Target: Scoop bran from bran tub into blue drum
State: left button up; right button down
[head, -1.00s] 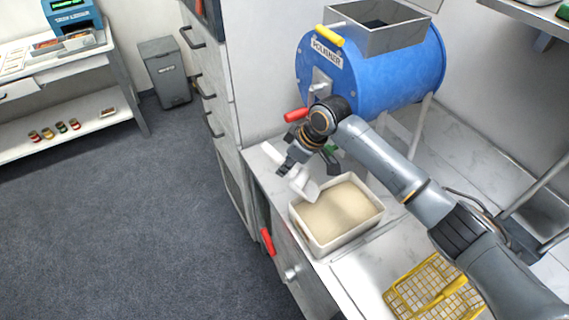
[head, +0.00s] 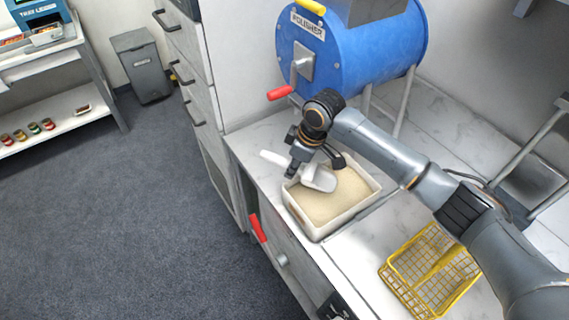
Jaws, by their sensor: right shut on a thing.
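The blue drum (head: 360,58), labelled POLISHER, stands on legs at the back of the counter, with a grey hopper (head: 372,10) on top, cut off by the picture's edge. The white bran tub (head: 318,233) sits on the counter in front of it, holding pale bran (head: 335,203). My right gripper (head: 296,170) is shut on a white scoop (head: 320,180). The scoop's bowl is over the back left part of the tub, at or just above the bran; whether it touches I cannot tell. My left gripper is not in view.
A yellow wire basket (head: 432,268) stands on the counter right of the tub. The drum's crank has a red handle (head: 280,93). A red handle (head: 257,228) sits on the counter's front. A grey bin (head: 141,66) stands on the floor at the back left.

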aim_at(304, 169)
jog(key=d+h+p, duration=0.1)
jog(key=p, duration=0.1)
jog(key=s+d+f+g+h+p, duration=0.1)
jog(key=h, duration=0.1)
jog(key=shift+s+d+f+p, duration=0.15)
jog(key=shift+s+d+p, duration=0.1)
jog(key=shift+p, duration=0.15)
jog(key=shift+w+r+g+h, duration=0.15)
jog(key=shift+r+g+h, duration=0.05)
jog(key=shift+g+h, duration=0.25)
jog(key=shift+w+r+h+p, duration=0.3)
jog(key=shift+r+h+p, duration=0.05)
jog(key=shift+r+p, duration=0.3)
jog(key=shift+w+d+r, duration=0.1)
jog(key=shift+r, duration=0.25)
jog(key=shift+a+r+g, duration=0.25)
jog(key=shift+r, duration=0.3)
jog(key=shift+a+r+h+p, duration=0.3)
jog(key=shift+a, duration=0.15)
jog(key=shift+w, duration=0.1)
jog(key=shift+d, duration=0.1)
